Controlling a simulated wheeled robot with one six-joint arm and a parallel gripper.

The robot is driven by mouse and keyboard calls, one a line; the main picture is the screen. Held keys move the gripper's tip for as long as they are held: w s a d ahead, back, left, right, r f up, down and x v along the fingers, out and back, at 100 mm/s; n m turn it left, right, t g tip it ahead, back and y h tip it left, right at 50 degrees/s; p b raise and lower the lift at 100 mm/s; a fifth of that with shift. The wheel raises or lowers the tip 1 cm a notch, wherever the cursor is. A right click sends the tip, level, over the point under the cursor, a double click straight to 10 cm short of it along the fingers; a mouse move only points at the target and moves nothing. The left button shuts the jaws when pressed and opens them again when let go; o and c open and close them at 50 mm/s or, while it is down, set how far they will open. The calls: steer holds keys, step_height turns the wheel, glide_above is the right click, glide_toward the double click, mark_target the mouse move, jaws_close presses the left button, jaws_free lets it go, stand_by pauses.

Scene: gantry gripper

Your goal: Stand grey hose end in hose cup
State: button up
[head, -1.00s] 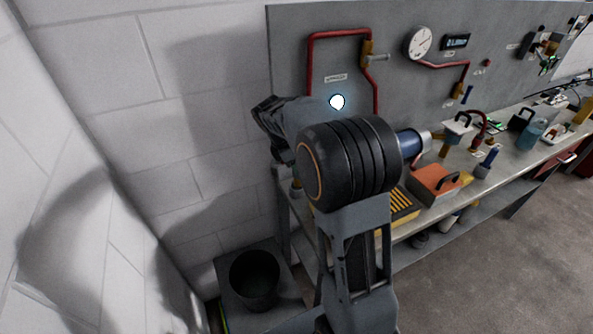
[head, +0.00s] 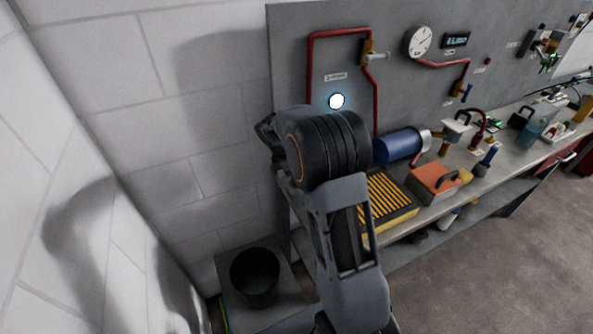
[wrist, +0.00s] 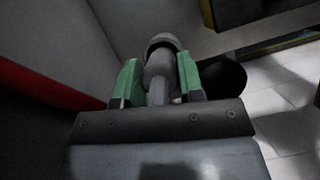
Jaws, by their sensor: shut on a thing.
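In the wrist view my gripper (wrist: 160,66) has its two green fingers shut on the grey hose end (wrist: 161,48), a rounded grey piece with a wider collar at its far end. In the head view my own arm hides the gripper and the hose end. No cup that I can surely name as the hose cup shows. A dark, round, open bin (head: 255,278) stands on a low grey platform at the lower left of the bench. A dark round shape shows past the right finger in the wrist view; I cannot tell whether it is the same bin.
The bench (head: 480,182) runs to the right, with a yellow slatted tray (head: 388,203), an orange-lidded box (head: 435,182) and a blue cylinder (head: 398,146) on it. A grey panel (head: 340,60) with red pipes stands behind. A white block wall (head: 150,110) closes the left side.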

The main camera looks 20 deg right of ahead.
steer(key=shift+f, duration=0.2)
steer(key=o, duration=1)
steer(key=shift+r, duration=0.1)
steer(key=shift+o, duration=0.2)
steer(key=s+v, duration=0.1)
steer(key=v, duration=1)
steer(key=s+a+r+m+t+y, duration=0.1)
steer(key=s+a+r+m, duration=0.15)
steer(key=s+m, duration=0.2)
steer(key=s+a+f+m+t+y, duration=0.1)
steer(key=s+a+m+t, duration=0.1)
steer(key=s+m, duration=0.3)
steer(key=s+a+f+m+t+y, duration=0.2)
steer(key=s+m, duration=0.4)
steer(key=s, duration=0.6)
steer(key=shift+f+b, duration=0.25)
steer(key=shift+b, duration=0.05)
